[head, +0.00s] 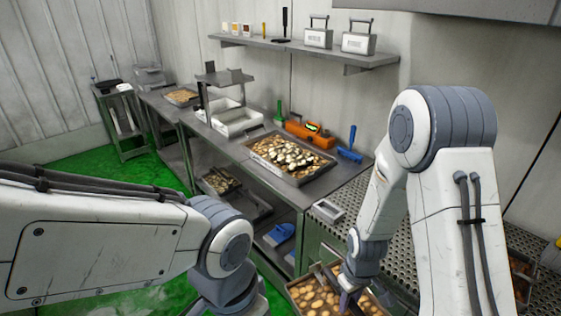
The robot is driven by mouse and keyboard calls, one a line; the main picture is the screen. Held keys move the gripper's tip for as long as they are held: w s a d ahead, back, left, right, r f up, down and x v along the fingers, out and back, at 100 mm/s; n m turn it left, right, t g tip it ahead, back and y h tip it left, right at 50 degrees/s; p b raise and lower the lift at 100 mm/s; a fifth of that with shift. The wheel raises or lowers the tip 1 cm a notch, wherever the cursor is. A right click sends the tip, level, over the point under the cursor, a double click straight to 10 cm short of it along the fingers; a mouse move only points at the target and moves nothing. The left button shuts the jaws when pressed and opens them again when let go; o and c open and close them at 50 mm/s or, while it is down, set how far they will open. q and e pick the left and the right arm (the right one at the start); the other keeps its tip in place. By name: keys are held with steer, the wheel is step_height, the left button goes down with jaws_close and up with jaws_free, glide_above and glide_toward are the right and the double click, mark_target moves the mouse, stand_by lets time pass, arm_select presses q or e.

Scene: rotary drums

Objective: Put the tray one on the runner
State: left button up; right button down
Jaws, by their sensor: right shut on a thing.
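A metal tray (303,283) filled with round tan pieces is at the bottom centre, partly cut off by the picture edge. My right gripper (343,292) is shut on this tray, reaching down over it from above. Part of the tray is hidden by my right gripper. I cannot tell which tray is tray one by any label, and I cannot make out the runner with certainty. My left arm comes in from the left, and its gripper is out of view below the bottom edge.
A perforated metal surface (403,262) lies right of the held tray. On the steel bench (236,152) are another full tray (266,158), an orange tool (309,133) and a blue tool (350,150). A wall shelf (300,48) runs above.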

steer(key=shift+w+f+m, duration=0.4)
steer(key=shift+w+m, duration=0.35)
steer(key=shift+m, duration=0.45)
steer(key=shift+w+a+f+m+b, duration=0.1)
steer(key=shift+w+m+b, duration=0.25)
steer(key=shift+m, duration=0.35)
steer(key=shift+w+a+f+m+b, duration=0.1)
steer(key=shift+w+m, duration=0.35)
steer(key=shift+m, duration=0.25)
steer(key=shift+d, duration=0.1)
steer(key=shift+d, duration=0.35)
steer(key=shift+a, duration=0.1)
